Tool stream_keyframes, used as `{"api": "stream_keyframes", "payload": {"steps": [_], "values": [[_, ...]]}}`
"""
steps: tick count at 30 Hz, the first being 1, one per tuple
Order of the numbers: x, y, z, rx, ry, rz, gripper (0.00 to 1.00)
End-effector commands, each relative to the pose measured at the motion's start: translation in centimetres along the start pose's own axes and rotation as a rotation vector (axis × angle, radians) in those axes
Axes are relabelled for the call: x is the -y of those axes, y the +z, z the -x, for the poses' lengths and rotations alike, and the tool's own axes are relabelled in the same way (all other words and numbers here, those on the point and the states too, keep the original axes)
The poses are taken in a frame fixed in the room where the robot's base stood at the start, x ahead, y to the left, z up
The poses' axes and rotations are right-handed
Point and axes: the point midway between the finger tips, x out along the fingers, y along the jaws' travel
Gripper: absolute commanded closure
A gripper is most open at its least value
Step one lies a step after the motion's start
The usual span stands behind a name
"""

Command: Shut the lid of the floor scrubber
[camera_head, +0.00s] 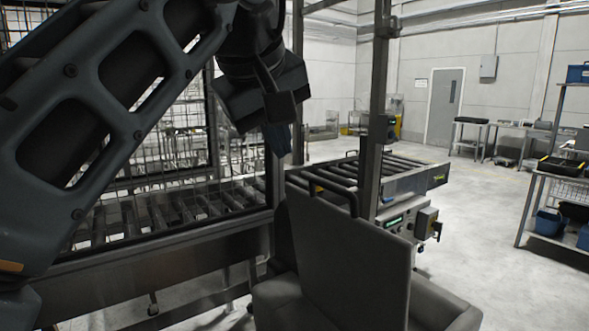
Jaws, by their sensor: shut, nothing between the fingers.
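The floor scrubber (445,307) stands at the bottom centre, a dark grey rounded body cut off by the lower picture edge. Its lid (355,255) is a flat dark grey panel and stands up, open, tilted a little. A black bar handle (334,187) sits at the lid's upper edge. My gripper (278,138) hangs at the upper centre, above and left of the lid's upper left corner, and looks apart from it. Its fingers are shut and hold nothing. My arm covers the upper left of the view.
A tunnel washer frame with a roller bed (165,215) and mesh stands at left. A roller conveyor (400,182) and a metal post (375,110) are right behind the lid. A shelf with blue bins (549,221) is at far right. Open floor lies between.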

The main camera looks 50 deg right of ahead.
Motion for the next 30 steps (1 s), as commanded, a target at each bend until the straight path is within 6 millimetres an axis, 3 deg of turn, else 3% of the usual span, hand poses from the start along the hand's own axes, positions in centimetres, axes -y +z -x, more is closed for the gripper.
{"api": "stream_keyframes", "payload": {"steps": [5,12,22,30], "values": [[0.1,0.1,-1.1,0.009,-0.008,0.001,1.0],[0.2,0.3,-5.7,0.009,-0.007,-0.001,1.0],[0.3,0.4,-10.6,0.006,-0.007,-0.001,1.0],[-2.9,0.2,-11.7,0.005,-0.007,-0.003,1.0]]}}
